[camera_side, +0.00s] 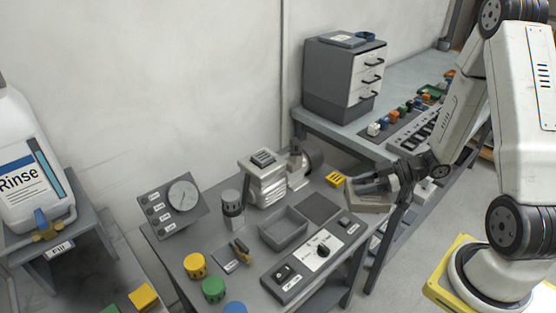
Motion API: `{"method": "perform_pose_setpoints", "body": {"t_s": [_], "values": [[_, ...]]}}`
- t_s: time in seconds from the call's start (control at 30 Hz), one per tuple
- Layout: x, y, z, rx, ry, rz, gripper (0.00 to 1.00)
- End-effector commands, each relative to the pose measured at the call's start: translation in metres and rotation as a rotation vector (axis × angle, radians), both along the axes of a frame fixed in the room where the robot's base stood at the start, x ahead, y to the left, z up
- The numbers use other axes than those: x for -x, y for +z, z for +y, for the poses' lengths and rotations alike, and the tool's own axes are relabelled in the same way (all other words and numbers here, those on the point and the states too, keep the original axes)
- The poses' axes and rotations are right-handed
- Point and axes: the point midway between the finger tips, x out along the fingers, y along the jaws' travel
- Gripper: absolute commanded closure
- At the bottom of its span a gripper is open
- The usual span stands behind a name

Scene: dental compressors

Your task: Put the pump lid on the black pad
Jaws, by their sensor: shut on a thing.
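My gripper (372,186) is at the right end of the grey workbench. It is shut on a flat, grey-beige piece (368,202), which looks like the pump lid and is held near the bench's right edge. The gripper's fingers hide part of it. The black pad (320,207) is a dark square on the bench top, left of my gripper, and nothing lies on it. It lies just behind and right of an open grey tray.
The grey tray (284,228), a compressor (266,187), a yellow block (335,180) and a control box with a black knob (318,251) surround the pad. A gauge panel (172,205) and coloured caps stand left. A second table (400,80) with a drawer cabinet (343,75) is behind.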

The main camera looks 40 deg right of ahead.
Motion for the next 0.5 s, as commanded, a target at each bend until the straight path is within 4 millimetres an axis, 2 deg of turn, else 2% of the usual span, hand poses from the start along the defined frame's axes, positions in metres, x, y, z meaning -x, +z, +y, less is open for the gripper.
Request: {"method": "perform_pose_setpoints", "body": {"t_s": [0.27,0.5], "values": [[-0.006,-0.003,-0.001,0.000,0.003,-0.001,1.00],[-0.034,-0.016,-0.006,0.000,0.005,-0.002,1.00]]}}
